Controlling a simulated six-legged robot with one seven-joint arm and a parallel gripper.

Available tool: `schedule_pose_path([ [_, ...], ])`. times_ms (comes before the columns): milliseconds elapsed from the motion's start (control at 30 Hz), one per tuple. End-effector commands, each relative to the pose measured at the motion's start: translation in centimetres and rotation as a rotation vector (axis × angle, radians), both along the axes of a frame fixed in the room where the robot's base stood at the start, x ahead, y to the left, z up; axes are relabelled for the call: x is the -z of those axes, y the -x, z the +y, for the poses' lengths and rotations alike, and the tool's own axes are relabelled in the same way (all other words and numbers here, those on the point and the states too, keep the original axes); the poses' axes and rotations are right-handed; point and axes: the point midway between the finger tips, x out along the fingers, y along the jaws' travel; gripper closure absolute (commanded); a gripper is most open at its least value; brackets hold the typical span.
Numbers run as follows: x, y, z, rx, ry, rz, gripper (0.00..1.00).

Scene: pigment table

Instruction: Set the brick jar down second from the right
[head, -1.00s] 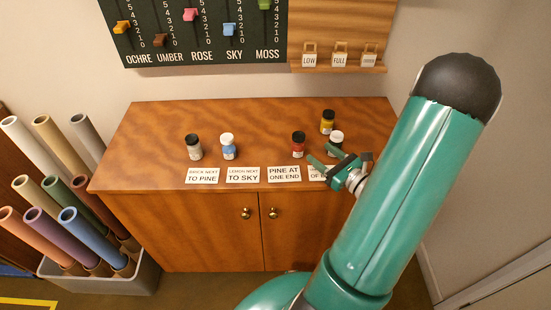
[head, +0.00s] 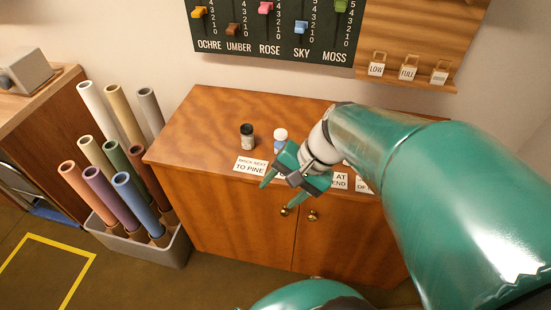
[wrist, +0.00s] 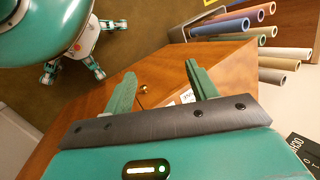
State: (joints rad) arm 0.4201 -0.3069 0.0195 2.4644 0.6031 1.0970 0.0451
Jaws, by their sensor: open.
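My gripper (head: 277,193) is open and empty, in front of the cabinet top's front edge. Its two green fingers also show apart in the wrist view (wrist: 160,75), with nothing between them. On the wooden cabinet top (head: 200,125) stand a dark-capped grey-green jar (head: 247,137) and, to its right, a white-capped blue jar (head: 281,136), partly behind my gripper. A red jar, likely the brick one, stood further right a second ago. My arm hides that part of the top now, so I cannot see it.
A card reading "brick next to pine" (head: 250,167) lies at the front edge; other cards are partly covered. A bin (head: 165,251) of coloured tubes stands left of the cabinet. A slider board (head: 275,45) and a tag shelf (head: 410,75) are on the wall.

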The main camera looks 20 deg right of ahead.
Motion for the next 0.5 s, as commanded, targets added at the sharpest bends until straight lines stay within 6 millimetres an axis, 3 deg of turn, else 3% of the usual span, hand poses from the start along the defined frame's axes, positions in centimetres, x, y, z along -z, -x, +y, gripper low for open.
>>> schedule_pose_path([
  [300,-5.6,2.1,1.2,-0.455,0.52,-0.325,0.42],
  [500,-8.1,2.4,1.2,-0.584,0.69,-0.461,0.42],
])
